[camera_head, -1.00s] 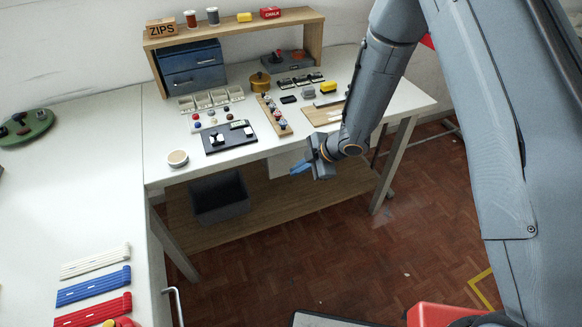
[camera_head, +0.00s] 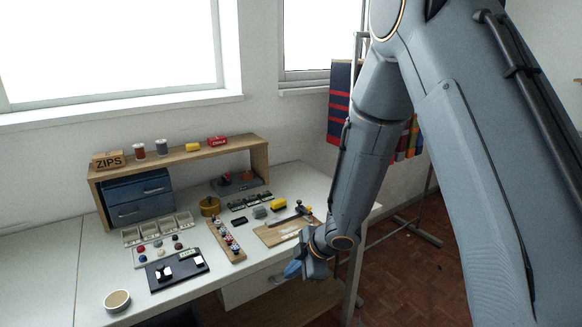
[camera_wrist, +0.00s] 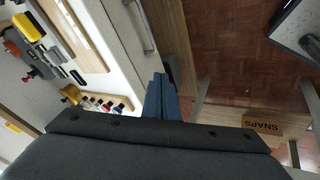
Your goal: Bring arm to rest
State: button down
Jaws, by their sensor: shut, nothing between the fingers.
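My gripper (camera_head: 293,270) hangs in front of the white table's (camera_head: 207,298) front edge, at the right part of the station, fingers pointing left and down in the head view. Its blue fingers are closed together with nothing between them. In the wrist view the closed fingers (camera_wrist: 160,98) show at the middle, over the gap between the table front and the floor. My arm comes down from the upper right of the head view.
On the table are a black mat (camera_head: 177,268), a wooden strip of buttons (camera_head: 225,240), a wooden board (camera_head: 288,231), a small bowl (camera_head: 117,300) and a blue drawer box (camera_head: 139,198) under a wooden shelf (camera_head: 180,158). A box marked SNAPS (camera_wrist: 262,124) shows low down.

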jog(key=d+r+m+t+h, duration=0.1)
jog(key=d+r+m+h, duration=0.15)
jog(key=d, duration=0.25)
jog(key=d+r+m+h, duration=0.1)
jog(key=d+r+m, duration=0.2)
jog(key=d+m, duration=0.15)
jog(key=s+d+r+m+g+h, duration=0.2)
jog(key=s+d+r+m, duration=0.2)
jog(key=s+d+m, duration=0.45)
jog(key=s+d+r+m+g, duration=0.2)
jog(key=s+m, duration=0.2)
jog(key=s, duration=0.7)
jog(key=shift+s, duration=0.25)
